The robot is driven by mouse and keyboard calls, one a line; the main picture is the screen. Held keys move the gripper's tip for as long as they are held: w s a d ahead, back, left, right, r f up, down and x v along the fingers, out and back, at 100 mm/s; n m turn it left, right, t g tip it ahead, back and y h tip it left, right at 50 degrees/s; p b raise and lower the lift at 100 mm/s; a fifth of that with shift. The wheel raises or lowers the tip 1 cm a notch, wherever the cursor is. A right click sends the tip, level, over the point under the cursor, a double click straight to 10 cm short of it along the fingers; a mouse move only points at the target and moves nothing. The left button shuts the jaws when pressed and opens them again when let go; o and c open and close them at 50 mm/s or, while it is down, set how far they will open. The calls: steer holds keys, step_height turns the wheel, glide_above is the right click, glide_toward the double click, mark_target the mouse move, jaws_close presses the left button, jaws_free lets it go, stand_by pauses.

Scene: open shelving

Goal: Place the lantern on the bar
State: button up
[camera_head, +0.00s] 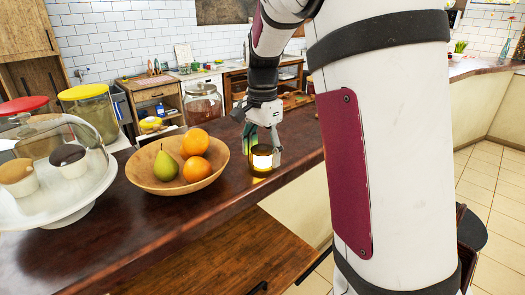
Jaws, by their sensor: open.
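The lantern (262,161) is a small glowing cylinder with a dark top and base. It appears to stand upright on the dark wooden bar (130,238), right of the fruit bowl. My gripper (262,147) points down right over the lantern, with its fingers spread on either side of the lantern's top. It is open. Whether a finger touches the lantern cannot be told at this size.
A wooden bowl (150,180) with a pear and two oranges stands close left of the lantern. A glass-domed cake stand (75,205) and lidded jars (90,105) are further left. A glass jar (203,104) stands behind. My arm hides the bar's right part.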

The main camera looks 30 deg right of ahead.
mark_target(262, 149)
steer(key=shift+r, duration=0.1)
step_height(262, 149, up, 11)
steer(key=shift+w+f+b, duration=0.1)
steer(key=shift+f+b, duration=0.05)
steer(key=shift+b, duration=0.75)
steer(key=shift+r, duration=0.7)
steer(key=s+a+f+n+t, duration=0.2)
steer(key=s+a+f+n, duration=0.1)
steer(key=s+a+n, duration=0.3)
steer(key=s+a+f+n+t, duration=0.3)
steer(key=s+a+n, duration=0.3)
steer(key=s, duration=0.8)
steer(key=f+n, duration=0.1)
steer(key=n, duration=0.2)
steer(key=shift+s+a+f+n+t, duration=0.25)
steer(key=shift+s+a+n+t, duration=0.05)
steer(key=shift+a+n, duration=0.1)
steer(key=shift+c, duration=0.6)
